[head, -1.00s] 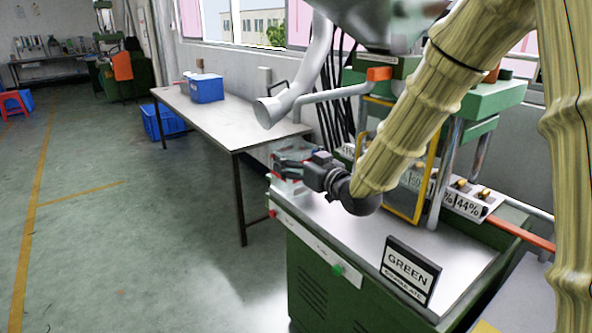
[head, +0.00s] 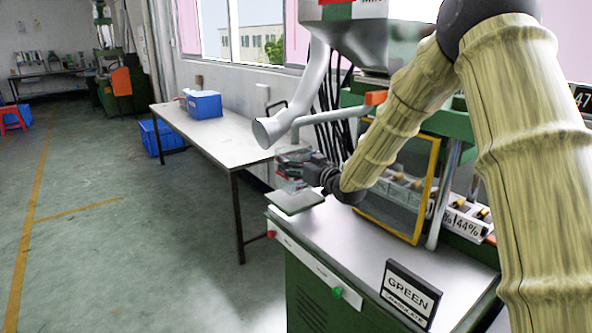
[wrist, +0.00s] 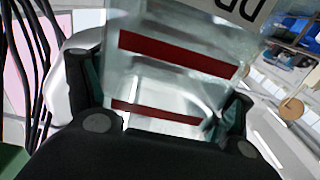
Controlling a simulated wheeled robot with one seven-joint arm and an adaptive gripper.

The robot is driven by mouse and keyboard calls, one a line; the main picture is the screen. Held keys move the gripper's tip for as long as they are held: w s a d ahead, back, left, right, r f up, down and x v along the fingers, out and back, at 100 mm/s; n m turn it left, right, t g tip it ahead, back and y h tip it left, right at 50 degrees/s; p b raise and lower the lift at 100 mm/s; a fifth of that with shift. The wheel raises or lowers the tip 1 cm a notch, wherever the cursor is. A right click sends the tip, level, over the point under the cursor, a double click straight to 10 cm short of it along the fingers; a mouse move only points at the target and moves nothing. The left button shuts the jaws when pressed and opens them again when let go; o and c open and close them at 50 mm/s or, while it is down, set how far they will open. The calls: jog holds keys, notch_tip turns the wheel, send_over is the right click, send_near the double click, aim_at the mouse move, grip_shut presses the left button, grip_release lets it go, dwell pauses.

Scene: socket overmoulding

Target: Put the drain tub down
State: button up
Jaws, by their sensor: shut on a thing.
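The drain tub (wrist: 170,75) is clear, with dark red bands and a white label of which "DR" shows in the wrist view. My gripper (wrist: 165,112) is shut on it, one finger on each side. In the head view the tub (head: 290,162) is small and partly hidden by my gripper (head: 305,170). It is at the far left corner of the green machine's metal top (head: 350,245), over a flat grey plate (head: 296,202). I cannot tell whether the tub touches the plate.
A "GREEN" sign (head: 410,291) stands at the front of the machine top. A yellow-framed guard (head: 413,190) and a pale pipe (head: 285,122) are close to my arm. A long table (head: 215,135) with a blue bin (head: 204,105) is behind, left.

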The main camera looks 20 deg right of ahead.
jog(key=shift+w+d, duration=0.1)
jog(key=shift+w, duration=0.3)
jog(key=shift+f, duration=1.75)
jog(key=shift+f, duration=0.15)
jog(key=o, duration=1.1)
jog(key=shift+w, duration=0.1)
jog(key=shift+c, duration=0.2)
jog(key=shift+r, duration=0.2)
jog(key=v, duration=1.2)
